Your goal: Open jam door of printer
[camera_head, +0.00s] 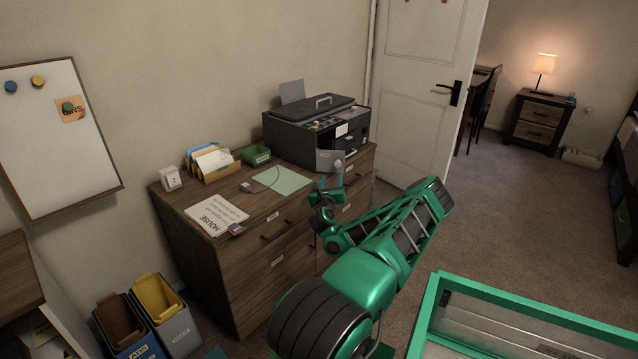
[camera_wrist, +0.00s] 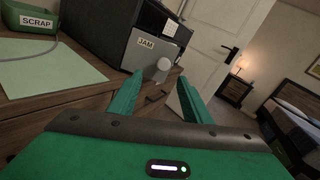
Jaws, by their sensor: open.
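The black printer (camera_head: 310,132) stands on the wooden cabinet against the wall. Its small grey jam door (camera_head: 325,161) is on the near side and stands out at an angle from the body. My gripper (camera_head: 326,192) is open in front of the cabinet, just below and near the door.
The cabinet top (camera_head: 245,205) holds a green blotter sheet (camera_head: 284,180), a green scrap tray (camera_head: 256,155), a letter holder (camera_head: 212,160) and papers. A white room door (camera_head: 420,90) stands right of the printer. Bins (camera_head: 160,310) stand at lower left. Carpet is clear to the right.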

